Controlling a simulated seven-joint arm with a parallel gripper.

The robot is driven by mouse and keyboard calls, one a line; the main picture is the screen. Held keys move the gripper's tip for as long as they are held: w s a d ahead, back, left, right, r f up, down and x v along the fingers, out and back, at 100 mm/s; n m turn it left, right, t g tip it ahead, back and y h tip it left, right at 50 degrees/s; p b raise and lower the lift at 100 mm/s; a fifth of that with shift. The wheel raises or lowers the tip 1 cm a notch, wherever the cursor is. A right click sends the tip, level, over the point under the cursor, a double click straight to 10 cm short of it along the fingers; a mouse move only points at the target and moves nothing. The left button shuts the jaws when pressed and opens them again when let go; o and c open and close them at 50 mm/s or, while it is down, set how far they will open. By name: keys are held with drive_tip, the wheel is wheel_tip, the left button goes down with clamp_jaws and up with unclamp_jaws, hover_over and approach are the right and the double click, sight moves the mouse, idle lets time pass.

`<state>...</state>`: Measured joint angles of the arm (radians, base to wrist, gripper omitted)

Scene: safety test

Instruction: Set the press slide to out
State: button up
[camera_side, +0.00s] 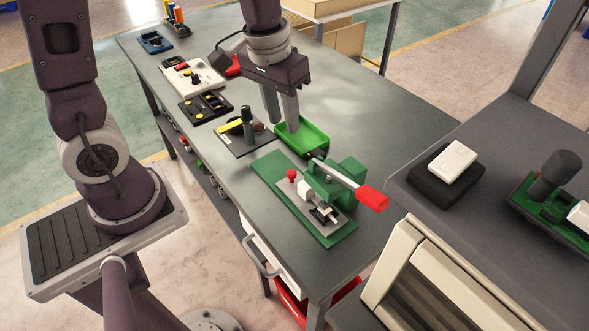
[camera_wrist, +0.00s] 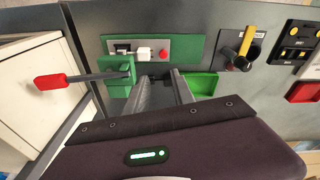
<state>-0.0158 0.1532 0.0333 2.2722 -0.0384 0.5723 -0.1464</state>
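The press has a green base plate (camera_side: 270,174), a green upright block (camera_side: 351,171) and a long lever ending in a red grip (camera_side: 372,198). Its slide has a red knob (camera_side: 292,174) and a white block (camera_side: 305,189) on a pale plate; the knob sits at the end away from the dark fixture (camera_side: 324,214). In the wrist view the red knob (camera_wrist: 163,54), white block (camera_wrist: 144,53) and red lever grip (camera_wrist: 51,81) also show. My gripper (camera_side: 281,121) is empty, its fingers apart, pointing down beside the green tray, behind the press. The wrist view shows a gap between the fingers (camera_wrist: 162,82).
A green tray (camera_side: 316,133) stands close to the press and fingers. A dark board (camera_side: 236,146) with an upright black post (camera_side: 247,124) lies left of it. More devices line the table's far left. The grey tabletop (camera_side: 370,104) behind the press is clear.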

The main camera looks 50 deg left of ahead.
drive_tip(key=n+g, duration=0.1)
drive_tip(key=g, duration=0.1)
hover_over(293, 171)
wheel_tip(293, 171, down, 9)
drive_tip(key=shift+s+f, duration=0.1)
drive_tip(key=shift+f, duration=0.1)
wheel_tip(293, 171, down, 7)
drive_tip(key=shift+f, duration=0.15)
clamp_jaws()
idle(0.7)
